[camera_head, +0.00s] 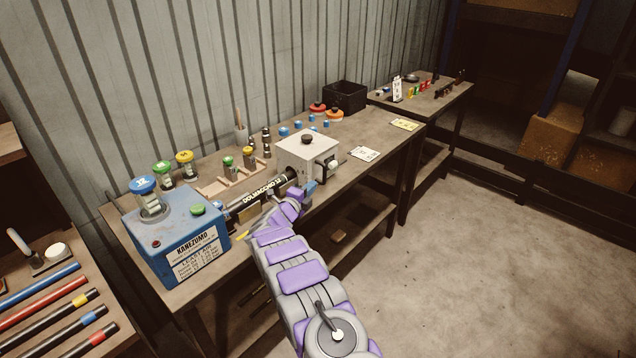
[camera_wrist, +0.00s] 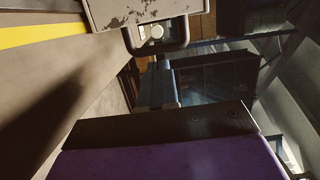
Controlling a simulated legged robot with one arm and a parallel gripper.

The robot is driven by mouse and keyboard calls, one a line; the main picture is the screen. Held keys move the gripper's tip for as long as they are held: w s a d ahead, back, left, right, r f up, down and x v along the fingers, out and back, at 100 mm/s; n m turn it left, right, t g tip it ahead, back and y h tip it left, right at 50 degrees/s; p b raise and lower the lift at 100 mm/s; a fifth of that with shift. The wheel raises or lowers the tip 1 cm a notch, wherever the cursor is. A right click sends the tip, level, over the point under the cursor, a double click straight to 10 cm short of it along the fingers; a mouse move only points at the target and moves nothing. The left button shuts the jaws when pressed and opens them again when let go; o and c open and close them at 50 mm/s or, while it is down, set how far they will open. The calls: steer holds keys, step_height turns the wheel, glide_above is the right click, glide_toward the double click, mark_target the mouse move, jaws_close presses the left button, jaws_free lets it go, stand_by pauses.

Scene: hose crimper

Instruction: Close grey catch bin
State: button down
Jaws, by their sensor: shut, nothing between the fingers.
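A pale grey box (camera_head: 300,150) with a dark knob on its top stands on the workbench, and I take it for the grey catch bin. A dark loop handle (camera_head: 328,167) juts from its front right side. In the wrist view the worn grey box (camera_wrist: 125,12) is at the top edge, with its handle (camera_wrist: 182,38) below. My gripper (camera_head: 311,185) is shut and empty, just below and in front of the handle. In the wrist view its tips (camera_wrist: 162,68) are close to the handle; contact is unclear. I cannot tell how far the bin is open.
A blue machine (camera_head: 172,228) labelled KANEZUMO stands at the left, with a black labelled hose (camera_head: 265,193) between it and the grey box. Cards (camera_head: 364,153) lie to the right. A black bin (camera_head: 345,96) stands behind. The floor (camera_head: 480,240) at the right is clear.

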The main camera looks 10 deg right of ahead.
mark_target(304, 166)
steer(key=b+x, duration=0.1)
steer(key=x, duration=0.4)
steer(key=shift+f, duration=0.15)
steer(key=shift+w+d, duration=0.15)
steer(key=shift+w, duration=0.05)
steer(key=shift+d, duration=0.1)
